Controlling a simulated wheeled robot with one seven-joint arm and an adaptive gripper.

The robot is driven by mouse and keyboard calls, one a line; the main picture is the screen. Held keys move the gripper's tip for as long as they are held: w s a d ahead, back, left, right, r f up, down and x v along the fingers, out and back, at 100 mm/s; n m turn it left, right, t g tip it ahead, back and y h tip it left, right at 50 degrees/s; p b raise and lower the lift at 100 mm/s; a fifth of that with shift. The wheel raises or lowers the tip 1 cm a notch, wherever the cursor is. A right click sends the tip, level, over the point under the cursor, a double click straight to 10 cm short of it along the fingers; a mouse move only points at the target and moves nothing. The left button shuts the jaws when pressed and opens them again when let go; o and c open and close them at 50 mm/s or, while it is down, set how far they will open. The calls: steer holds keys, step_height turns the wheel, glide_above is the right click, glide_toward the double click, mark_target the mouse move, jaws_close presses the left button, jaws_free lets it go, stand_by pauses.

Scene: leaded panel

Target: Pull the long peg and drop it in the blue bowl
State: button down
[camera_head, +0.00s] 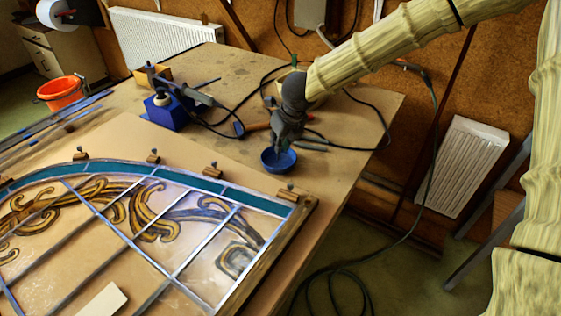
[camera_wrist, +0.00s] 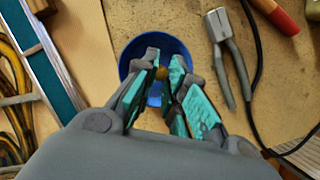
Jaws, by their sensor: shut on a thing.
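My gripper (camera_head: 282,147) is directly above the blue bowl (camera_head: 279,165), which sits on the bench right of the leaded panel. In the wrist view my gripper (camera_wrist: 164,65) has its teal-padded fingers closed around a small yellow-brown piece, which appears to be the peg (camera_wrist: 161,73). Most of the peg is hidden by the fingers, so its length cannot be told. The bowl (camera_wrist: 150,43) lies behind the fingertips, its blue rim round them; I see nothing else in it.
The leaded panel (camera_head: 150,215) fills the left front, with several small wooden blocks (camera_head: 212,170) along its border. Pliers (camera_wrist: 228,60) lie right of the bowl. A soldering stand (camera_head: 165,112) and dark cables lie behind. The right bench edge is close.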

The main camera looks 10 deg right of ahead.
steer(key=shift+f, duration=0.45)
stand_by(0.3)
steer(key=c, duration=1.4)
jaws_free()
steer(key=shift+r, duration=0.1)
steer(key=v, duration=1.1)
steer(key=shift+s+d+r, duration=0.1)
steer(key=shift+s+r, duration=0.05)
steer(key=shift+r, duration=0.2)
